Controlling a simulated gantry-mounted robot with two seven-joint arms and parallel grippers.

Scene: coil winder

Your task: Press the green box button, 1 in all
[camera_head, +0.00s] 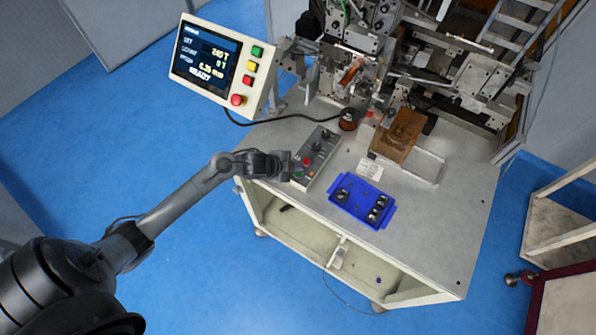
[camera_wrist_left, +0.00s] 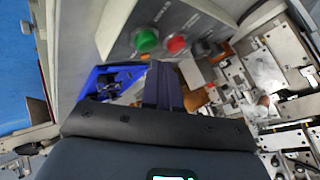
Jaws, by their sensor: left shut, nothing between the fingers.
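The grey control box (camera_head: 317,158) lies on the machine table's left part, with small buttons and dark knobs on top. Its green box button (camera_head: 298,175) is at the near end, close to my left gripper (camera_head: 287,166). In the left wrist view the green box button (camera_wrist_left: 146,39) is a round dome beside a red button (camera_wrist_left: 176,43). My left gripper (camera_wrist_left: 164,68) shows there as dark fingers, shut and empty, below the buttons in the picture. Whether it touches the box is not clear. My right gripper is in neither view.
A blue tray (camera_head: 361,203) with small parts lies right of the box. A display panel (camera_head: 222,64) with its own green, yellow and red buttons stands at the back left. The winder machinery (camera_head: 375,55) fills the back. The table's front right (camera_head: 440,235) is clear.

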